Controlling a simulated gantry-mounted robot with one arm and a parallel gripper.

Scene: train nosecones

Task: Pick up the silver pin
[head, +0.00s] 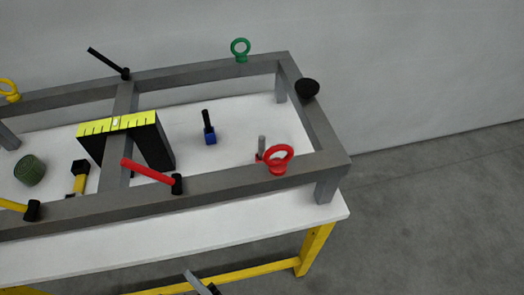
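A small grey upright cylinder, which looks like the silver pin (262,144), stands on the white tabletop inside the grey frame, towards the right. A bit of red shows at its base. A red eye bolt (279,159) on the frame's front rail stands just in front of it and hides part of its lower end. A grey and black piece at the bottom edge, likely the tip of my gripper (199,282), is cut off by the picture. It is well in front of and below the pin, apart from it. I cannot see whether it is open or shut.
The grey frame (310,167) surrounds the pin with raised rails. A red-handled hammer (150,172) and a black knob (307,88) are on it. A blue-based black pin (209,128) stands left of the silver pin. A yellow-topped black block (118,122) is further left.

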